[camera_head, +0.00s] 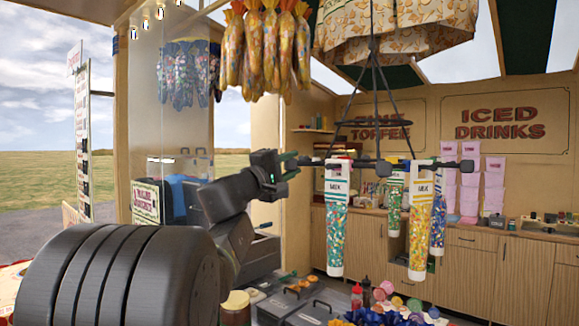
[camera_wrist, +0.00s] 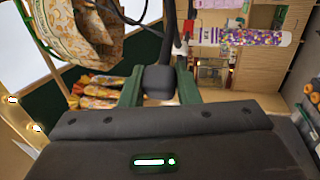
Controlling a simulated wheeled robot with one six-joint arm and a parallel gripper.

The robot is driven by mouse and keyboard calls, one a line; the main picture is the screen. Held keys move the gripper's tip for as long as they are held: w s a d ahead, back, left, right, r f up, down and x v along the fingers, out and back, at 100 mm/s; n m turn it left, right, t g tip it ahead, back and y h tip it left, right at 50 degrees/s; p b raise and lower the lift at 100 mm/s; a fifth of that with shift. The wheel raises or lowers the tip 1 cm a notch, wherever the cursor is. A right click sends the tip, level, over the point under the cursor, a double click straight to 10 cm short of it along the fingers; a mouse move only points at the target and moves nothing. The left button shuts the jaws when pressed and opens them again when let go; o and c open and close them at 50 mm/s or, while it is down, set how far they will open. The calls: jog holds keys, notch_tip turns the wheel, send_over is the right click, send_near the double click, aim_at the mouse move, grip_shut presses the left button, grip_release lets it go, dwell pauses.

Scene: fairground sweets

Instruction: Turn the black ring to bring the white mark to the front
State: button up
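My gripper (camera_head: 291,164) is at the ring's left end. In the wrist view, a black knob (camera_wrist: 160,82) lies between my two green fingers. I cannot tell whether they touch it. I cannot make out the white mark for certain; a small white patch shows beside the knob in the wrist view.
Bags of orange sweets (camera_head: 265,48) hang above my arm. A counter (camera_head: 495,262) with pink boxes (camera_head: 470,190) runs along the back wall. Open air surrounds the hanging tubes.

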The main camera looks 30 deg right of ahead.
aim_at(380, 172)
jog(key=shift+s+f+b, duration=0.2)
jog(key=shift+s+b, duration=0.25)
jog(key=shift+b, duration=0.1)
jog(key=shift+c, duration=0.3)
jog(key=shift+s+d+b, duration=0.25)
jog(key=shift+s+b, duration=0.85)
jog(key=shift+s, duration=0.75)
jog(key=shift+s+d+b, duration=0.3)
jog(key=shift+s+b, duration=0.85)
jog(key=shift+s, duration=0.65)
jog(key=shift+s+d+b, duration=0.25)
jog(key=shift+s+b, duration=0.85)
jog(key=shift+s, duration=0.75)
jog(key=shift+s+d+r+b, duration=0.1)
jog(key=shift+s+d+b, duration=0.45)
jog(key=shift+s+d, duration=0.85)
jog(key=shift+s+d+f+b, duration=0.1)
jog(key=shift+s+d+b, duration=0.45)
jog(key=shift+s+d, duration=0.85)
jog(key=shift+s+d+r+b, duration=0.1)
jog(key=shift+s+d+b, duration=0.6)
jog(key=shift+s, duration=1.25)
jog(key=shift+d, duration=0.15)
